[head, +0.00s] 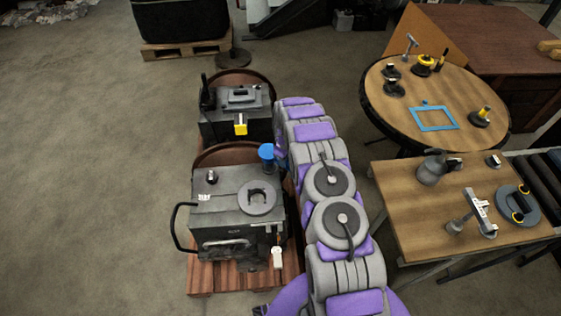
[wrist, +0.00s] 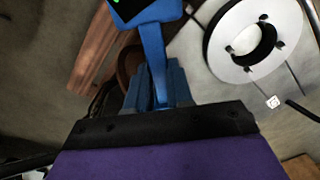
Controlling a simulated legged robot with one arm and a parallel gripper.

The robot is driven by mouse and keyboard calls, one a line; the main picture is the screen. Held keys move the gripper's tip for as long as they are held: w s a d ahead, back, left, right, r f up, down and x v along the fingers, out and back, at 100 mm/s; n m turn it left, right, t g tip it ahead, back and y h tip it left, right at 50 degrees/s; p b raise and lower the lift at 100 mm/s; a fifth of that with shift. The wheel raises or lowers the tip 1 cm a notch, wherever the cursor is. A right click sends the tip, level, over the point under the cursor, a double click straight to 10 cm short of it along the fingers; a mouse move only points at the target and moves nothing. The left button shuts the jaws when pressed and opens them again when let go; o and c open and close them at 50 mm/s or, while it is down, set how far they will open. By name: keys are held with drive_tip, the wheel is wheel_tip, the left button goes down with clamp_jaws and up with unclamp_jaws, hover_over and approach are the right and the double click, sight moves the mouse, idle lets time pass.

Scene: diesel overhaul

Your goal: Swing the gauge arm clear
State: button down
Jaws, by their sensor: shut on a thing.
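The gauge arm is a blue bar (wrist: 155,58) with a dark, blue-edged gauge head (wrist: 138,10) at its top in the wrist view; a little green display shows on it. In the head view a blue round-topped part (head: 266,152) stands at the back right corner of the near grey engine block (head: 225,222); it appears to be the same gauge. My gripper (wrist: 158,88) is shut on the blue bar, with the bar rising from between its fingers. In the head view my purple and grey arm hides most of the gripper, beside the block's back right corner.
A pale ring with a dark centre (wrist: 252,42) lies right of the bar in the wrist view. A second machine (head: 238,120) stands behind the block. A round table (head: 390,115) and a rectangular wooden table (head: 405,215) with tools stand at right. The left floor is clear.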

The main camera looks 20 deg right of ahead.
drive_tip(key=w+d+n, duration=0.3)
drive_tip(key=w+n, duration=0.2)
drive_tip(key=n, duration=0.3)
drive_tip(key=shift+p, duration=0.3)
drive_tip(key=shift+w+d, duration=0.1)
drive_tip(key=c, duration=1)
unclamp_jaws()
wheel_tip(320, 180, up, 17)
drive_tip(key=p, duration=0.2)
drive_tip(key=shift+r, duration=0.15)
